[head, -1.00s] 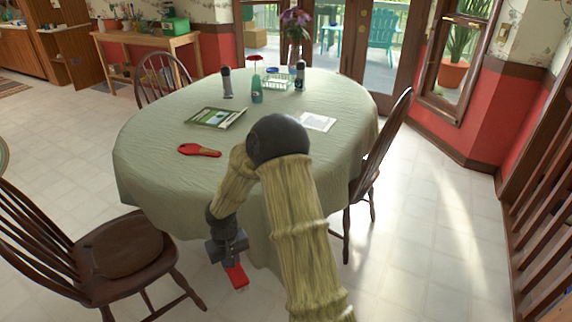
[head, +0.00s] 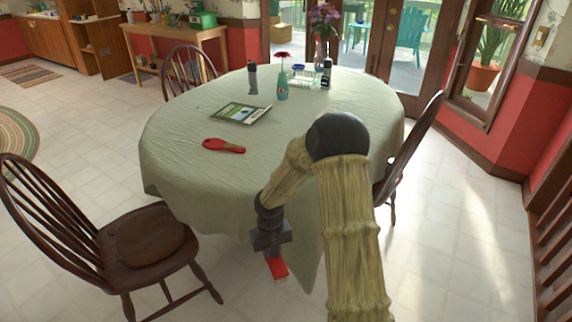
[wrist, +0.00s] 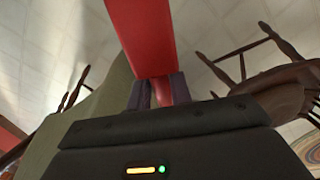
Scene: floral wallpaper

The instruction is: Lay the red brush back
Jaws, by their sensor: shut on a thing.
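My gripper (head: 272,252) hangs in front of the table's near edge, below the tabletop, and is shut on a red brush (head: 278,268).
The oval table (head: 185,165) has a pale green cloth. A picture book (head: 241,113), a dark bottle (head: 252,78), a green bottle with a flower (head: 282,88) and a wire basket (head: 305,77) stand farther back. Chairs flank it, one near left (head: 150,238). The front left tabletop is mostly clear.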

